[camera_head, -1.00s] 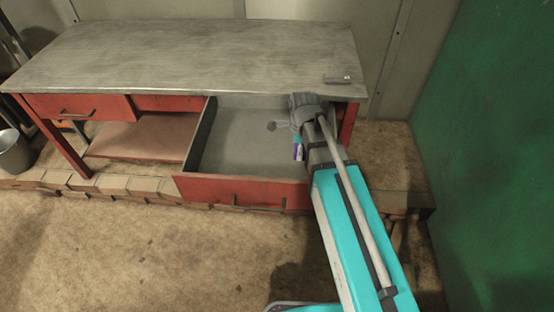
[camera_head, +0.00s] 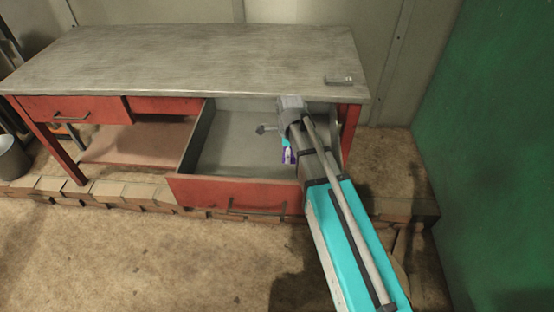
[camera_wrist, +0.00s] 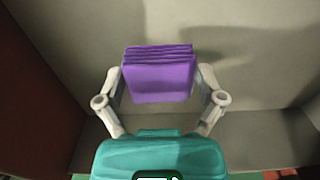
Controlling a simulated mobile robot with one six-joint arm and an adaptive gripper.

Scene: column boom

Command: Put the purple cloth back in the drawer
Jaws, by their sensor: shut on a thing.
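The purple cloth (camera_wrist: 158,75) is a folded stack, held between the two fingers of my gripper (camera_wrist: 160,85) in the wrist view. In the head view a small purple bit of the cloth (camera_head: 288,156) shows beside my wrist; the rest is hidden by my arm. The open drawer (camera_head: 235,190) has a red front and a grey inside, and is pulled out from under the bench. My gripper is over the right part of the drawer. The wrist view shows grey drawer walls and floor around the cloth. I cannot tell whether the cloth touches the floor.
The grey bench top (camera_head: 190,60) lies just above and behind the drawer, with a small metal object (camera_head: 340,80) at its right end. A shut red drawer (camera_head: 70,107) is at the left. The green wall (camera_head: 490,150) stands at the right.

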